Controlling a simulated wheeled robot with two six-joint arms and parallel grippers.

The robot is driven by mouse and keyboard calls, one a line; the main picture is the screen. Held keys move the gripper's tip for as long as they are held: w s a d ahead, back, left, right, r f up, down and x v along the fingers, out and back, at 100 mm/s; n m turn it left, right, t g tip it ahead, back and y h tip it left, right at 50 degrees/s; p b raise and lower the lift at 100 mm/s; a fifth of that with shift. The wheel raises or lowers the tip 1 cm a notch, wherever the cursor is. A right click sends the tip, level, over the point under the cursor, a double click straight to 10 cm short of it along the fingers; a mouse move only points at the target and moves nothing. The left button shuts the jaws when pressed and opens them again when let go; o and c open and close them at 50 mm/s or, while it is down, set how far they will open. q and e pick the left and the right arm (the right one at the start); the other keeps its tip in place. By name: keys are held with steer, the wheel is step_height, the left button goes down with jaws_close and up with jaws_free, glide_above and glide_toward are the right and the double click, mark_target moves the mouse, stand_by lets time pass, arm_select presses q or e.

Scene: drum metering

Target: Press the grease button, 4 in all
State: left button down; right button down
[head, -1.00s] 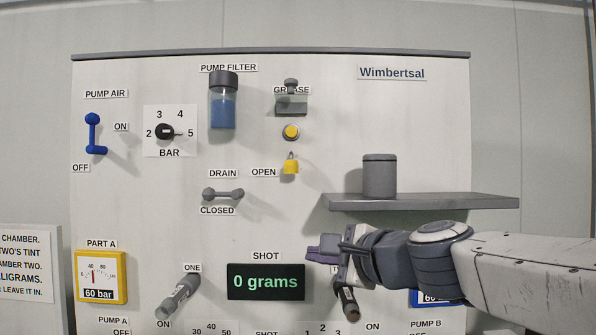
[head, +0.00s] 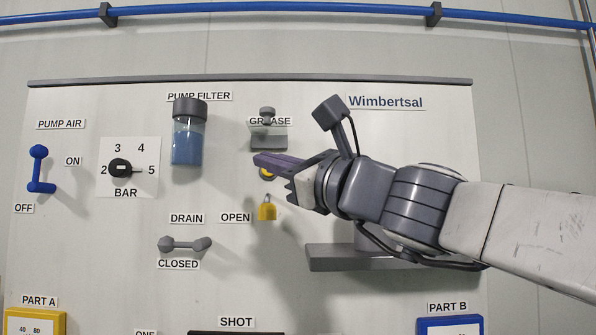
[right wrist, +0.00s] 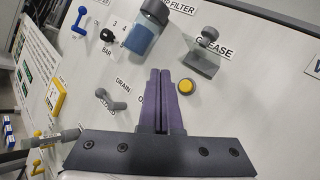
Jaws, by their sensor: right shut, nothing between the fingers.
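The grease button is a round yellow button under the GREASE label. In the head view only a sliver of the yellow button (head: 266,176) shows below my right gripper (head: 258,160), whose fingers cover most of it. In the right wrist view the yellow button (right wrist: 186,86) is in clear sight, just right of the shut fingertips (right wrist: 160,72). The right gripper is shut and empty. I cannot tell whether the fingers touch the panel. My left gripper is not in view.
A grey fitting (head: 268,136) sits above the button and a yellow padlock (head: 267,208) hangs below it. A drain handle (head: 185,244), pump filter (head: 188,140), bar knob (head: 120,168) and blue lever (head: 40,170) are to the left. A shelf (head: 335,258) juts out at lower right.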

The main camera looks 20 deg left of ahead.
steer(key=w+a+p, duration=0.3)
steer(key=w, duration=0.5)
steer(key=shift+w, duration=0.2)
stand_by(2.1)
steer(key=shift+w+a, duration=0.1)
steer(key=shift+w, duration=0.25)
steer(key=shift+w+a, duration=0.15)
steer(key=shift+w, duration=0.35)
stand_by(0.5)
steer(key=shift+s+f, duration=0.1)
steer(key=shift+s, duration=0.05)
stand_by(0.3)
steer(key=shift+s+d+b, duration=0.25)
steer(key=shift+s+b, duration=0.25)
steer(key=shift+s, duration=0.25)
